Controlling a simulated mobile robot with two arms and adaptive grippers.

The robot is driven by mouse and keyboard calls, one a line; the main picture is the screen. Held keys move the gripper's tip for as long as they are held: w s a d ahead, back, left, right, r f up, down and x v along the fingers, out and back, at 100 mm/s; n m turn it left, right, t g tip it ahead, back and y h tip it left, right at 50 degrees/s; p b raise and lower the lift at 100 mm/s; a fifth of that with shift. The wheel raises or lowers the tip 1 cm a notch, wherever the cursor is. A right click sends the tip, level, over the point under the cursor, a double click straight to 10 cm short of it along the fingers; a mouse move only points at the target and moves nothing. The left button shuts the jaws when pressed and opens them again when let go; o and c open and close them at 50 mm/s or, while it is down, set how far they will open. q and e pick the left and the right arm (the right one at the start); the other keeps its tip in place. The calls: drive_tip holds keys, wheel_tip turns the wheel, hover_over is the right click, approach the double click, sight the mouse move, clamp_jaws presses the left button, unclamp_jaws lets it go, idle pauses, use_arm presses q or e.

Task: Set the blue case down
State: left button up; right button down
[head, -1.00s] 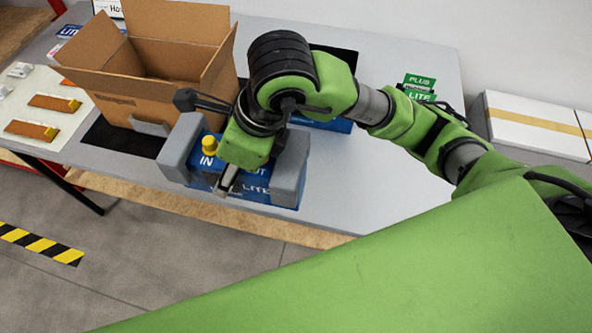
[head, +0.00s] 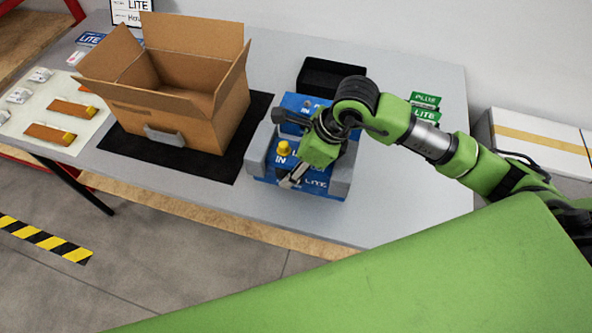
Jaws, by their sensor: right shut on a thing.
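The blue case (head: 316,185) has grey end pieces, a yellow knob (head: 284,149) and the letters IN and LITE. It is at the front middle of the grey table (head: 420,200), to the right of the cardboard box. My right gripper (head: 294,178) reaches over it from the right and is shut on it. The gripper and wrist hide part of its top. I cannot tell whether its underside touches the table. Another blue unit (head: 292,101) shows just behind it, partly hidden. My left gripper is not in view.
An open cardboard box (head: 180,128) stands on a black mat (head: 222,165) at the left. A black tray (head: 328,90) is at the back, with green PLUS and LITE packs (head: 425,107) to its right. Bare table lies right of the case.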

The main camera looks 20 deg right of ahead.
drive_tip(key=f, duration=0.1)
drive_tip(key=f+p, duration=0.1)
drive_tip(key=shift+w+d+f, duration=0.2)
drive_tip(key=shift+d+f, duration=0.1)
drive_tip(key=shift+f, duration=0.5)
drive_tip(key=shift+f, duration=0.1)
drive_tip(key=c, duration=1.1)
unclamp_jaws()
drive_tip(key=shift+s, duration=0.1)
drive_tip(key=shift+o, duration=0.2)
